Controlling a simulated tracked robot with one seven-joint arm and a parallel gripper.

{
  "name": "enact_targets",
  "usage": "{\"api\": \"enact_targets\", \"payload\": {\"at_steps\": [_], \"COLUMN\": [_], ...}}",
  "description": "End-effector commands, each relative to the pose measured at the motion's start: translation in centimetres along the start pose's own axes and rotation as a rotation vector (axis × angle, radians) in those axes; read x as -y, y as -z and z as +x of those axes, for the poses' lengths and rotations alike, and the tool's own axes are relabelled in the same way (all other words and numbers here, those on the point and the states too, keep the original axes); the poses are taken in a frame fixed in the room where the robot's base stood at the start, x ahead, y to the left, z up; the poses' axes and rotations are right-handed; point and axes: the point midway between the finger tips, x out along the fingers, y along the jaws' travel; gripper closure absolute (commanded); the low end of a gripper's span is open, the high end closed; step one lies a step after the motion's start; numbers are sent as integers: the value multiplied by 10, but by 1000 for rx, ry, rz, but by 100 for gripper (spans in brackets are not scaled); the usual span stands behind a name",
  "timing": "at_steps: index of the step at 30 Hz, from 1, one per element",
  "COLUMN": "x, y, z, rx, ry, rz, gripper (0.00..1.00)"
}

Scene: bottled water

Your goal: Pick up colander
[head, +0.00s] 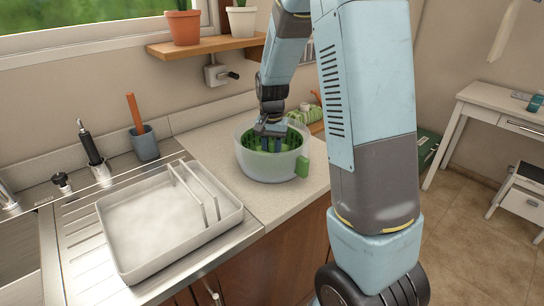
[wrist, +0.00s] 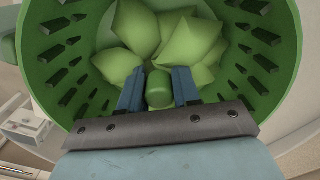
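The colander (head: 261,166) stands on the counter in the head view. It has a pale outer bowl, a green slotted inside and a green handle at its front right. In the wrist view its green slotted wall (wrist: 70,50) surrounds several angular green pieces (wrist: 160,40). My gripper (head: 270,143) points down into the colander. In the wrist view my gripper's two blue fingers (wrist: 158,80) are apart, with a rounded green piece (wrist: 160,92) between them. I cannot tell whether they touch it. The near rim is hidden by the gripper.
A white tray (head: 120,225) with a rack lies left of the colander, over the drainer beside the sink (head: 18,250). A blue-grey cup (head: 146,146) stands behind it. A wooden shelf (head: 200,46) with pots hangs above. Striped green items (head: 308,115) sit behind the colander.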

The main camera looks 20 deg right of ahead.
Motion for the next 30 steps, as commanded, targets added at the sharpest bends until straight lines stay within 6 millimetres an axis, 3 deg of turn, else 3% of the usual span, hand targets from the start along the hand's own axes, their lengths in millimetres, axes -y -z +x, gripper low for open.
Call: {"api": "enact_targets", "payload": {"at_steps": [9,23,30], "x": [0,0,0], "y": [0,0,1], "z": [0,-2,-34], "rx": [0,-1,-4], "ry": [0,1,2], "rz": [0,0,-1], "gripper": [99,100,100]}}
